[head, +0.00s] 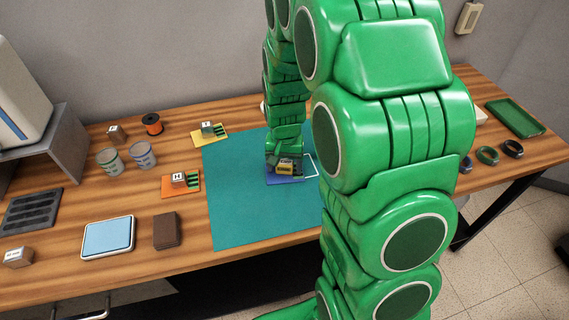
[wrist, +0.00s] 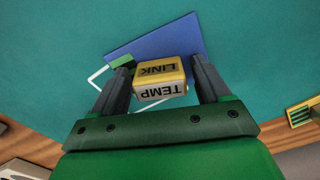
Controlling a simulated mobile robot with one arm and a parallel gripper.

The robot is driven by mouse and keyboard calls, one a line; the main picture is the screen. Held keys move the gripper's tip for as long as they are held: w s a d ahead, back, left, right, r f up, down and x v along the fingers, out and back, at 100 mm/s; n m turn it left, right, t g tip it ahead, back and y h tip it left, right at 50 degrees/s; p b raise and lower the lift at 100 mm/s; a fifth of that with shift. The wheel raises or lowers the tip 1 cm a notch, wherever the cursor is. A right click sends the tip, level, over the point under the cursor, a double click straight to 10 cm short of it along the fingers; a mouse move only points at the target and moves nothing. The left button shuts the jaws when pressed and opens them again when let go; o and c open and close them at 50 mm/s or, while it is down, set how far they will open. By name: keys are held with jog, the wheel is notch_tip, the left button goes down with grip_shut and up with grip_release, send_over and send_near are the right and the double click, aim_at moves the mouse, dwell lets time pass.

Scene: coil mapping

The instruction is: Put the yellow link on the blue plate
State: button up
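The yellow link (head: 285,168) is a small yellow block on the blue plate (head: 272,180), on the teal mat, below my gripper (head: 284,161). In the wrist view the yellow link (wrist: 160,71) shows the words LINK and TEMP and lies between the two fingers of my gripper (wrist: 162,72). A narrow gap shows beside the link at the right finger, so the gripper looks open around it. The blue plate (wrist: 160,42) spreads beneath and beyond the link. A green piece on it shows by the left fingertip. My arm hides part of the plate in the head view.
The teal mat (head: 238,215) has free room in front. Two cups (head: 143,155), a blue-topped tray (head: 108,237) and a brown block (head: 166,231) stand farther left.

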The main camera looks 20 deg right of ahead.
aim_at(284, 162)
jog(key=shift+o, duration=0.3)
jog(key=shift+r, duration=0.1)
notch_tip(284, 162, up, 11)
jog(key=s+r+n+g, duration=0.1)
jog(key=s+r, duration=0.3)
jog(key=s, duration=1.1)
jog(key=s+r+n, duration=0.3)
jog(key=s+r, duration=0.1)
jog(key=s, duration=1.1)
jog(key=shift+a+r+n+g, duration=0.3)
jog(key=shift+a+r+g, duration=0.05)
jog(key=shift+a+g, duration=0.1)
